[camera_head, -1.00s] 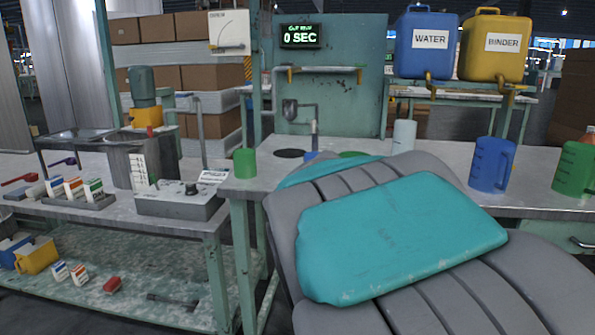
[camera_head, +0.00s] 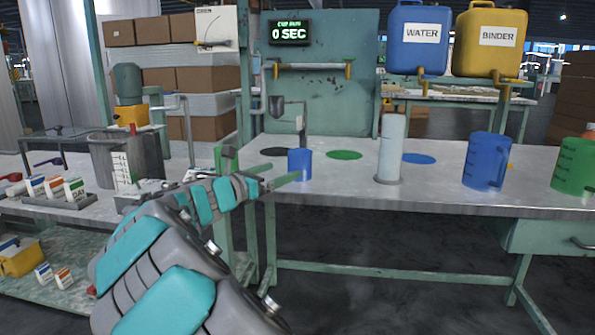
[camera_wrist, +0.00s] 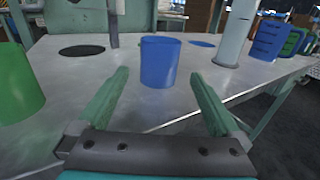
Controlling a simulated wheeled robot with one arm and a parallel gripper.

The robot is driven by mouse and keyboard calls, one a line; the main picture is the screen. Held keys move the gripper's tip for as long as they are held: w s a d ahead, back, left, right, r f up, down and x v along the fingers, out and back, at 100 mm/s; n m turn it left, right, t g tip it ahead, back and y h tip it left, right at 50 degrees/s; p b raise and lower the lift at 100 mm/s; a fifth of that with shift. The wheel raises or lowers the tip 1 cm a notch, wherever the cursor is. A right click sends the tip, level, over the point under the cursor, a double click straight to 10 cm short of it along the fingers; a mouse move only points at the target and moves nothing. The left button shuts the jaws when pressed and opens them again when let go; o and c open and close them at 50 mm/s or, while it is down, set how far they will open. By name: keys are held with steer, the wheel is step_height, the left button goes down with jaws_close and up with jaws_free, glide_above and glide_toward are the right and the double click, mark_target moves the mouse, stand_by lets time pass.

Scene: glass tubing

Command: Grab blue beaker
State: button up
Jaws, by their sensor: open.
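A small plain blue beaker (camera_head: 300,166) stands upright on the grey table, near its front edge. In the wrist view the blue beaker (camera_wrist: 160,60) is straight ahead, centred between and just beyond the fingertips. My gripper (camera_head: 260,167) is open and empty, left of the beaker and low over the table; in the wrist view its two green fingers (camera_wrist: 160,76) are spread apart. A larger blue measuring jug with a handle (camera_head: 482,160) stands further right.
A tall pale cylinder (camera_head: 392,148) stands right of the beaker. Flat black (camera_head: 274,152), green (camera_head: 343,155) and blue (camera_head: 418,158) discs mark the tabletop. A green jug (camera_head: 572,166) is far right. A thin pipe stand rises behind the beaker.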

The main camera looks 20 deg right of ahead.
mark_target(292, 165)
steer(key=x, duration=0.7)
steer(key=shift+w+d+r, duration=0.15)
steer(key=shift+w+d, duration=0.1)
steer(key=shift+d, duration=0.05)
steer(key=c, duration=1.3)
